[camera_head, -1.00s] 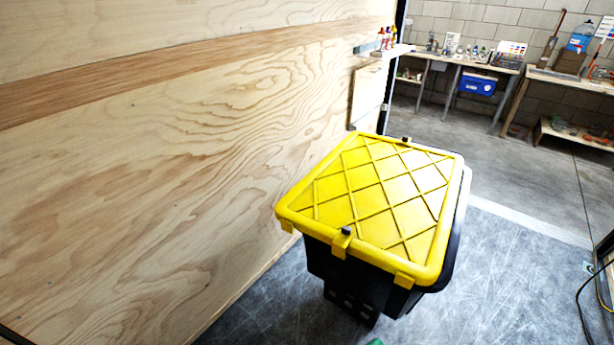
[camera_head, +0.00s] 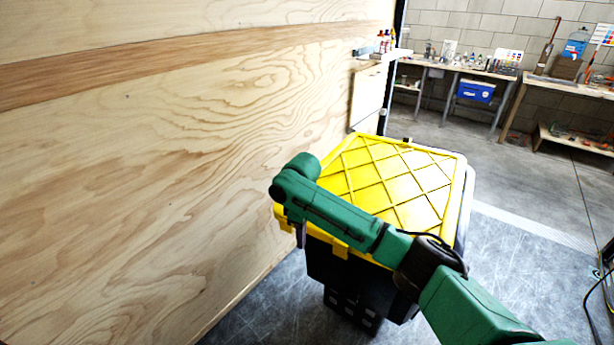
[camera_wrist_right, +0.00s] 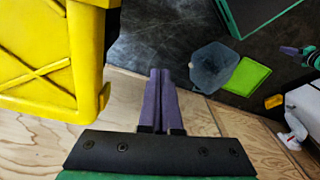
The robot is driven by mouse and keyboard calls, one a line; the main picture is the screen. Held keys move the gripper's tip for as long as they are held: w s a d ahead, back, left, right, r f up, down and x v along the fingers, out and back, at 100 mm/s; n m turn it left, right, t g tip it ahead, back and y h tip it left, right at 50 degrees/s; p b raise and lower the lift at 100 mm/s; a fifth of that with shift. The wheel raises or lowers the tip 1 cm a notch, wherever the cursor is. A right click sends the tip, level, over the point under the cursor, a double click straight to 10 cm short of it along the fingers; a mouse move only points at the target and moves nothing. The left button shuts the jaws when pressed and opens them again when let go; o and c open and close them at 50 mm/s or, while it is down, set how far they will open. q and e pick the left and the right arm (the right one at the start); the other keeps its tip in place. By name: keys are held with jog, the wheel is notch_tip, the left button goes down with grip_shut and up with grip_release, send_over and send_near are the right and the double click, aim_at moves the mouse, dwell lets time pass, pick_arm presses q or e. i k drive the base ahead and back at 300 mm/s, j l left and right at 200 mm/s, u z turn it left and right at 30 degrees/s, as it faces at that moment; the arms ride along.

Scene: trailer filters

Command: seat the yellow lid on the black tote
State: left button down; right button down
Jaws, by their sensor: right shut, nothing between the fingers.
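The yellow lid (camera_head: 405,185) lies over the top of the black tote (camera_head: 340,275), with raised diagonal ribs on its surface. A pale and dark edge shows past its right side; I cannot tell if it sits fully down. My right arm crosses in front and hides the lid's near edge. My right gripper (camera_head: 300,236) points down by the lid's near left corner, beside the plywood wall. In the right wrist view its purple fingers (camera_wrist_right: 160,78) are together and empty, apart from the lid (camera_wrist_right: 40,55) at left. My left gripper is not seen in the head view.
The plywood wall (camera_head: 160,170) stands close on the left of the tote. Grey floor (camera_head: 525,265) is open to the right. Workbenches (camera_head: 460,68) stand at the back. The right wrist view shows a translucent bin (camera_wrist_right: 212,68) and a green flat piece (camera_wrist_right: 248,77).

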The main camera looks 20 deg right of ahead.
aim_at(416, 188)
jog(key=i+l, duration=0.25)
jog(key=i, duration=0.2)
jog(key=i+l, duration=0.25)
jog(key=i, duration=0.25)
jog(key=i+l, duration=0.25)
jog(key=i, duration=0.2)
